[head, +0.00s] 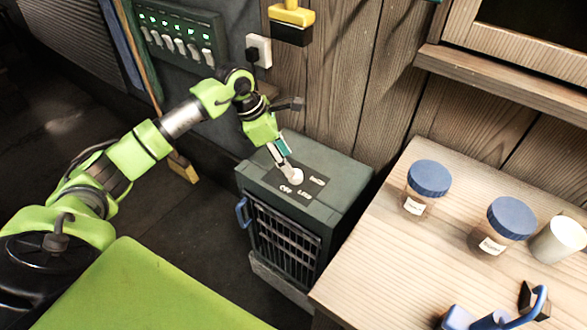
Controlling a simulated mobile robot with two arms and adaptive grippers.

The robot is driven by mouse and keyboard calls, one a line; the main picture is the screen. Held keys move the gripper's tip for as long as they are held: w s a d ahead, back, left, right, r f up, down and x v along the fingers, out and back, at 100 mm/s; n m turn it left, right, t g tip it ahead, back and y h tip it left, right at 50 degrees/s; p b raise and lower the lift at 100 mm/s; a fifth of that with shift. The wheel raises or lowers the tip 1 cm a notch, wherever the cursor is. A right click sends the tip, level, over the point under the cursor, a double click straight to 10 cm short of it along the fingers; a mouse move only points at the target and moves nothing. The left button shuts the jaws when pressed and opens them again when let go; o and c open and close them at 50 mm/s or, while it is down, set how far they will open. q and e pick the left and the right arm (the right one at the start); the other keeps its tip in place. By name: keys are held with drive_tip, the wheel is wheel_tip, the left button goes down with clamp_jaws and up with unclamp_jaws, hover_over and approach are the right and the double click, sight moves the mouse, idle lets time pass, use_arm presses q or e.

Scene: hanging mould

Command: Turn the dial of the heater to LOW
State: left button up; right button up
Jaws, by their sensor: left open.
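The heater (335,202) is a dark grey box with a barred front grille and a blue side handle, standing on the floor against the wall. On its top is a pale round dial (296,176) on a dark plate with small white words around it; OFF, LOW and what looks like HIGH can be made out. My left gripper (285,161) points down at the dial, its fingers open and right at or just above it. Whether they touch it, and where the dial points, I cannot tell. My right gripper is not in view.
A wooden table (375,255) at the right holds two blue-lidded jars (427,178) (510,219), a white cup (558,240) and blue-handled items (500,318). A switch panel (181,30), a socket with a plug (258,50) and a yellow-handled item (291,20) are on the wall behind.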

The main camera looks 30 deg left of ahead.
sight(296, 176)
use_arm(q)
drive_tip(key=x, duration=0.6)
drive_tip(key=c, duration=1.1)
